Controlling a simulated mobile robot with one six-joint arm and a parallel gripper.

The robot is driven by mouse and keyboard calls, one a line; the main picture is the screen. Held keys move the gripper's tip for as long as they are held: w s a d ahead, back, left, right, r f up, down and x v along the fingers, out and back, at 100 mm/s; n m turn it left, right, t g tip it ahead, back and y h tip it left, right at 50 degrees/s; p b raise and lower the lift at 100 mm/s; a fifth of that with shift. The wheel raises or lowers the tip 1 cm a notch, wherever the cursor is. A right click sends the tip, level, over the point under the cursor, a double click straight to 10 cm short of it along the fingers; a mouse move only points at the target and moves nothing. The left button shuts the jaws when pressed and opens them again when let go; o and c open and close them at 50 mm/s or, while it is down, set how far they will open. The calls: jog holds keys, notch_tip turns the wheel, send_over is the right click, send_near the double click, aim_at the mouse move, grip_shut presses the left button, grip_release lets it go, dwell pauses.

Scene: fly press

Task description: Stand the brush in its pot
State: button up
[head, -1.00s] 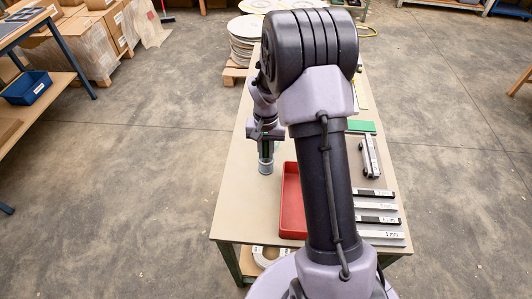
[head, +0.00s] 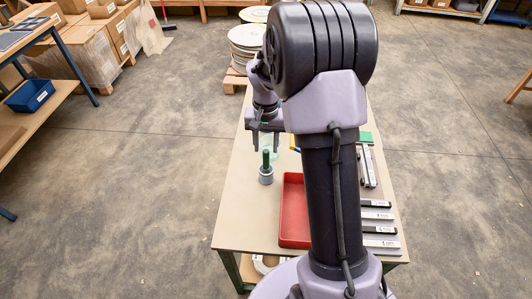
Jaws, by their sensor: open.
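A brush with a dark green handle (head: 266,158) stands upright in a small grey pot (head: 266,176) on the bench, left of the red tray. My gripper (head: 267,146) is open, with its two dark fingers pointing down just above and behind the handle. The fingers look clear of the brush, though the exact gap is hard to judge from here. The brush's lower end is hidden inside the pot.
A red tray (head: 295,212) lies right of the pot. Several labelled bars (head: 380,229) and a green block (head: 366,138) line the bench's right side, partly behind my arm. The bench top (head: 242,215) left of the pot is bare.

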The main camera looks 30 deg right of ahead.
jog(key=s+a+r+t, duration=0.1)
jog(key=s+a+r, duration=0.15)
jog(key=r, duration=0.45)
jog(key=s+a+r+t, duration=0.1)
jog(key=s+a+r, duration=0.1)
jog(key=a+r, duration=0.35)
jog(key=s+a+r+n+t+y, duration=0.1)
jog(key=s+a+r, duration=0.3)
jog(key=s, duration=0.5)
jog(key=s+a+r+n+t+y, duration=0.1)
jog(key=s+a+r, duration=0.3)
jog(key=s, duration=0.5)
jog(key=shift+s+a+t+p, duration=0.15)
jog(key=shift+a+t+p, duration=0.15)
jog(key=shift+a+t, duration=0.6)
